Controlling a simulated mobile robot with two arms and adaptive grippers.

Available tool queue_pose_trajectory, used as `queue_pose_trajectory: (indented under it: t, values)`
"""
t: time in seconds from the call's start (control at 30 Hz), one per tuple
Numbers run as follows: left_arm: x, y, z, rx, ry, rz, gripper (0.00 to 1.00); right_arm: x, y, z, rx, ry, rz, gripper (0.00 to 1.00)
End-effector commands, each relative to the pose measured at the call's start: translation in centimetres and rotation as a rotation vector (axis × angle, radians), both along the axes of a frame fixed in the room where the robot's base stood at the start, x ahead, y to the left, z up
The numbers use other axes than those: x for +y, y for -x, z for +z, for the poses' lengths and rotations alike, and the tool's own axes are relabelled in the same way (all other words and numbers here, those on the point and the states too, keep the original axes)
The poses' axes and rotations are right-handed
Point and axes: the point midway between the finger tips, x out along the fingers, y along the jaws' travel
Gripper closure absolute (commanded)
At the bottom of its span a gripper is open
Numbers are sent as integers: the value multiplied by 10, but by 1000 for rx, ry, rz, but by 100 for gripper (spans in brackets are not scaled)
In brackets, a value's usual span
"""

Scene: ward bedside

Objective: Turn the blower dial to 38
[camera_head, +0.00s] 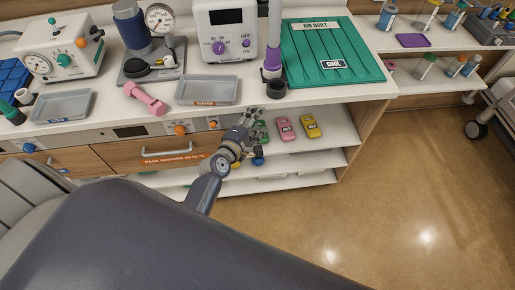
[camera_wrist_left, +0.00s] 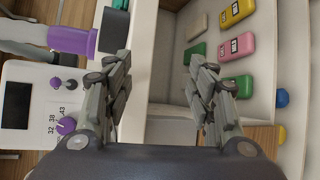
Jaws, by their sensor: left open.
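The blower (camera_head: 232,17) is a white box with a dark display, standing at the back of the counter. Its purple dial (camera_head: 218,47) is at the lower left of its front. In the left wrist view the dial (camera_wrist_left: 66,125) is at the lower left, beside the marks 32, 38 and 43; I cannot tell which mark it points to. My left gripper (camera_head: 257,121) is in front of the counter edge, apart from the dial. In the left wrist view its fingers (camera_wrist_left: 157,78) are spread with nothing between them. My right gripper is not in view.
A purple-collared hose (camera_head: 271,62) stands right of the blower. A grey tray (camera_head: 207,90) lies before the blower, a pink dumbbell (camera_head: 146,98) to its left. A green pad (camera_head: 332,55) lies to the right. Pink and yellow boxes (camera_head: 309,127) sit on the shelf below.

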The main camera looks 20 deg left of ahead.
Motion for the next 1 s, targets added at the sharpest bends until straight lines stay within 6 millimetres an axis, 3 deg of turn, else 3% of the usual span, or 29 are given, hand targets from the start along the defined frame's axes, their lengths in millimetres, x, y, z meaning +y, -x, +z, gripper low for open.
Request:
queue_pose_trajectory:
  t: [0.2,0.5,1.0]
  values:
    - [-8,12,-45,66,-96,-48,48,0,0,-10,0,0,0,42]
    - [-15,26,-87,129,-192,-99,48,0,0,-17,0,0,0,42]
    - [-17,30,-97,145,-220,-113,48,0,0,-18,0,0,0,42]
